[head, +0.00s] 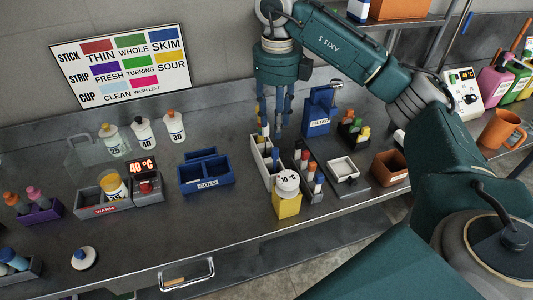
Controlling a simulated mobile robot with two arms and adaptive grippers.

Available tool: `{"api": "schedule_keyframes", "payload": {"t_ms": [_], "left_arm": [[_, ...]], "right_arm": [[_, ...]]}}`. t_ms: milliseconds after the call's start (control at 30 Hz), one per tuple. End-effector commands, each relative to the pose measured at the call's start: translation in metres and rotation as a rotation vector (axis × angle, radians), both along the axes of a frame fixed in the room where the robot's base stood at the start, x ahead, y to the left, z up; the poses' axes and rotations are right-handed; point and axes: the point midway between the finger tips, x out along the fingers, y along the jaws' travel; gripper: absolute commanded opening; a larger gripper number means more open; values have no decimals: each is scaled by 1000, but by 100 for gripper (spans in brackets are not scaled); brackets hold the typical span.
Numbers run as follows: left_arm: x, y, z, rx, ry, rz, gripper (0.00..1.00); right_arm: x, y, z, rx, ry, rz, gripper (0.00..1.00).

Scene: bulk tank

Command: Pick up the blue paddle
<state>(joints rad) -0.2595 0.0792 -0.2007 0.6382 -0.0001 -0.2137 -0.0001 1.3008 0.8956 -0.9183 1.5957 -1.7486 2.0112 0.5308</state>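I cannot make out the blue paddle for certain. A narrow white rack (257,163) in the middle of the bench holds upright sticks with coloured tops, one of them blue (276,156). My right gripper (271,132) points down over the back of this rack, and its fingers look apart with nothing clearly between them. Whether they touch a stick is too small to tell. A blue stand labelled FILTER (318,122) is just right of the gripper. My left gripper is not in view.
A yellow block (287,206) with a white 10 °C cap stands in front of the rack, beside a row of small bottles (311,171). A blue COLD bin (206,176) and a WARM unit (103,203) are left.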

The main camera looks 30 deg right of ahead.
Motion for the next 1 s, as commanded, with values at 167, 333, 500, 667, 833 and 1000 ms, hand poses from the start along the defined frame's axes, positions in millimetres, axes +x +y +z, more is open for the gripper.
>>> {"api": "schedule_keyframes", "payload": {"t_ms": [167,333,500,667,833,1000], "left_arm": [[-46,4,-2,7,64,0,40],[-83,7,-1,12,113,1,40],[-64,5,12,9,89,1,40],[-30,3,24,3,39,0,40],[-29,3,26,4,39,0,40],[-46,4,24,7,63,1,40]], "right_arm": [[-2,1,-29,1,6,2,37],[-1,2,-45,3,1,4,37],[-2,4,-61,4,6,5,37],[-1,5,-86,4,4,4,37],[0,5,-98,5,0,5,37],[0,5,-99,5,-1,5,37]]}}
